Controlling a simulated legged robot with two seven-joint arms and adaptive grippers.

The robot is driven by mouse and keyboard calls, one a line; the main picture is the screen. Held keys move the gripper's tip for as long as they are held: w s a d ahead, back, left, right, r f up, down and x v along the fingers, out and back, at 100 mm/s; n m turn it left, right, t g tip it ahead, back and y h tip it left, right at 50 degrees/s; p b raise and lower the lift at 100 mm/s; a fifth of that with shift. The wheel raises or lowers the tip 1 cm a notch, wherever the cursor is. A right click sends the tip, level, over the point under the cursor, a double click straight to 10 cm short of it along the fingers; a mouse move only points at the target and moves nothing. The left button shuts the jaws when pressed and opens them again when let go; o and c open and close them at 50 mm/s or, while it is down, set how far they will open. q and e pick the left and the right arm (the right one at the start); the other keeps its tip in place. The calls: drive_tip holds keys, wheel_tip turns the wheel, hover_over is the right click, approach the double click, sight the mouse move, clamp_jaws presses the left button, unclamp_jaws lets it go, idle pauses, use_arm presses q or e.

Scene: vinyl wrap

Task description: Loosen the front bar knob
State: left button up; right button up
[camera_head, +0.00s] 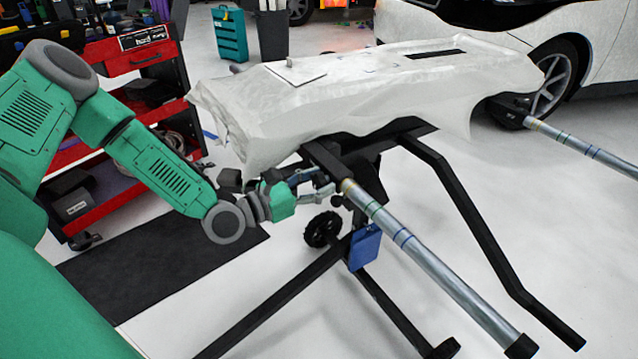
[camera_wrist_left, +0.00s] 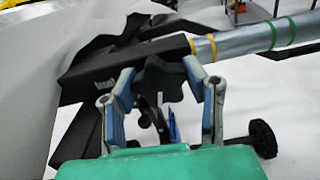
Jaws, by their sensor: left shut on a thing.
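The front bar knob (camera_wrist_left: 158,80) is a black, lobed star-shaped knob below the black square sleeve (camera_wrist_left: 120,65) in the left wrist view. My left gripper (camera_wrist_left: 162,82) has one finger on each side of the knob and is shut on it. In the head view my left gripper (camera_head: 326,186) reaches in from the left, under the sleeve's end. The front bar (camera_head: 435,268) is a silver tube with yellow, green and blue bands, running from the sleeve toward the lower right. My right gripper is out of view.
A white wrapped panel (camera_head: 370,88) rests on the black stand (camera_head: 470,215) above the gripper. A blue tag (camera_head: 365,248) hangs below the bar. A red tool cart (camera_head: 140,60) stands behind my left arm. A second bar (camera_head: 580,145) extends at right near a white car.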

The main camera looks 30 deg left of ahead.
use_arm(q)
drive_tip(key=shift+s+a+f, duration=0.1)
drive_tip(key=shift+a+f, duration=0.05)
drive_tip(key=shift+f, duration=0.2)
drive_tip(key=o, duration=1.2)
drive_tip(key=shift+a, duration=0.1)
drive_tip(key=shift+r, duration=0.1)
drive_tip(key=shift+s+a, duration=0.15)
drive_tip(key=shift+s, duration=0.2)
drive_tip(key=shift+v, duration=5.5)
drive_tip(key=shift+a, duration=0.1)
